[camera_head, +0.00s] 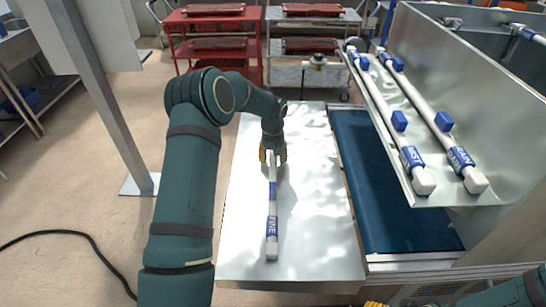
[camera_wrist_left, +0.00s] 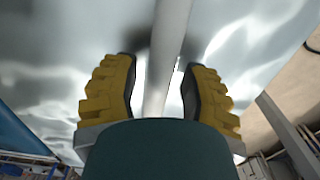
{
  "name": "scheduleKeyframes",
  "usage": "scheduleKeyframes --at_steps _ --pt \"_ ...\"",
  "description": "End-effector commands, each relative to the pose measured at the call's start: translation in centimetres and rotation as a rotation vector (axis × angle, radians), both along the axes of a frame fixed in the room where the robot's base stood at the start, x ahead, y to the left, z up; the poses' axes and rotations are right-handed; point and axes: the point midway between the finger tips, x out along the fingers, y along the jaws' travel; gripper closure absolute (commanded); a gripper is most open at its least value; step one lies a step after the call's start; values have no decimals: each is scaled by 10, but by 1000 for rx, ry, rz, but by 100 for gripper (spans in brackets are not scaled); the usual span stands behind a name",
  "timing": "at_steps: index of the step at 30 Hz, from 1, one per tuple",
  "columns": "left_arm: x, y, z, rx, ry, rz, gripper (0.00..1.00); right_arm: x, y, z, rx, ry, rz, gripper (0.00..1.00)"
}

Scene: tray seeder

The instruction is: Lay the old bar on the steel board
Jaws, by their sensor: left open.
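A white bar (camera_head: 272,210) with blue bands, one lettered "FINE", lies lengthwise on the steel board (camera_head: 310,225), its near end close to the front edge. My left gripper (camera_head: 272,156) is over the bar's far part, and the arm hides the far end. In the left wrist view the open yellow-and-black fingers (camera_wrist_left: 160,88) stand either side of the bar (camera_wrist_left: 168,50), with a gap on each side. At the bottom edge of the head view only a yellow bit of my right gripper (camera_head: 375,304) shows; its fingers are mostly cut off.
Right of the board runs a blue belt (camera_head: 375,180). Above it, two white bars (camera_head: 385,100) (camera_head: 425,108) with blue blocks rest on the metal machine (camera_head: 480,70). A grey post (camera_head: 105,100) stands at left. Red (camera_head: 190,65) and grey (camera_head: 340,80) trolleys stand behind.

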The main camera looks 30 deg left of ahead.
Motion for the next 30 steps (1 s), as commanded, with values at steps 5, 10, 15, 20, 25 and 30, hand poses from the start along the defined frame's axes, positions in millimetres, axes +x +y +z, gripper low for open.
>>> scheduleKeyframes --at_steps 5,10,15,20,25,30 --pt "1 0 16 1 -4 1 56 -1 0 5 0 2 1 43" --pt "1 0 49 1 -5 0 56 -2 0 12 1 5 1 43" --pt "1 0 84 1 -3 1 56 -3 1 19 1 8 2 43" --pt "0 0 108 1 -2 0 56 -4 1 23 3 11 2 43" --pt "0 0 121 1 -1 0 56 -5 1 25 3 12 2 43" --pt "0 0 123 1 -1 0 56 -5 1 25 3 13 3 43"
